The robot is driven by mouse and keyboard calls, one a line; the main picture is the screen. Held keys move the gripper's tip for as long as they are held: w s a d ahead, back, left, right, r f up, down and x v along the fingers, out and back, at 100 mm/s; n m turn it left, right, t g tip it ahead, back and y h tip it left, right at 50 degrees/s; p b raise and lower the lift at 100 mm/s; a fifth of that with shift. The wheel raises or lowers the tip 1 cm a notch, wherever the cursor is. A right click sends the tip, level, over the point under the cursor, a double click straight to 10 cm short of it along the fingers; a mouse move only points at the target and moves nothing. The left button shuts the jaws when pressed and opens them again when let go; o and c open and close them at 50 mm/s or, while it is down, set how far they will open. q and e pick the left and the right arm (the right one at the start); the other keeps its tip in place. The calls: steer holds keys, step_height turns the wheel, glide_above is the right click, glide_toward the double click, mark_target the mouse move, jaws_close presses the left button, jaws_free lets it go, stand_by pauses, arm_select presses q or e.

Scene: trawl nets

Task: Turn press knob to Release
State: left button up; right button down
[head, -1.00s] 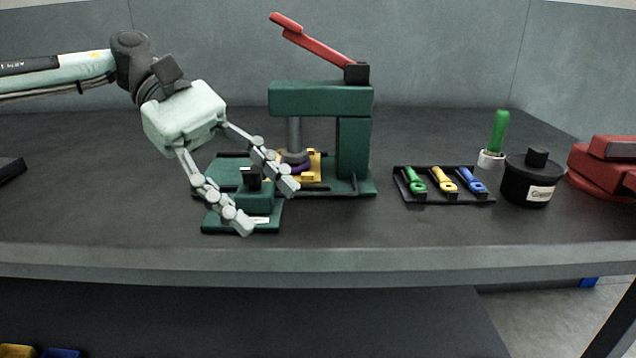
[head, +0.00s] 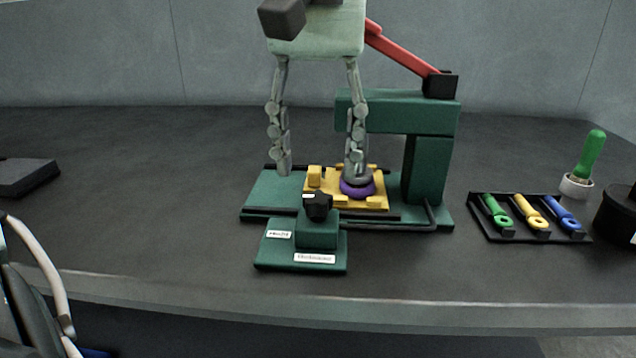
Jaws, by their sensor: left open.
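The black press knob (head: 318,205) sits on top of a small green block (head: 317,236) at the front of the press. A pale mark shows on the knob's upper left. The block's base has two white labels, one at left and one in front; I cannot read them surely. The green press (head: 430,160) stands behind, with a red lever (head: 400,55) sloping up to the left. My left gripper (head: 320,170) hangs from above, open, fingers pointing down and wide apart. Its fingertips show above and behind the knob, apart from it. My right gripper is not in view.
A yellow fixture (head: 320,180) with a purple ring (head: 357,188) lies on the press base, close to the right finger. A black tray (head: 490,232) with green, yellow and blue tools is at right, near a green-handled brush (head: 590,155).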

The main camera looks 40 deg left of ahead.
mark_target(317, 197)
arm_select(q)
steer(key=shift+f, duration=2.15)
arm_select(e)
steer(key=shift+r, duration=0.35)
arm_select(q)
steer(key=shift+c, duration=0.6)
steer(key=c, duration=1)
steer(key=shift+c, duration=0.2)
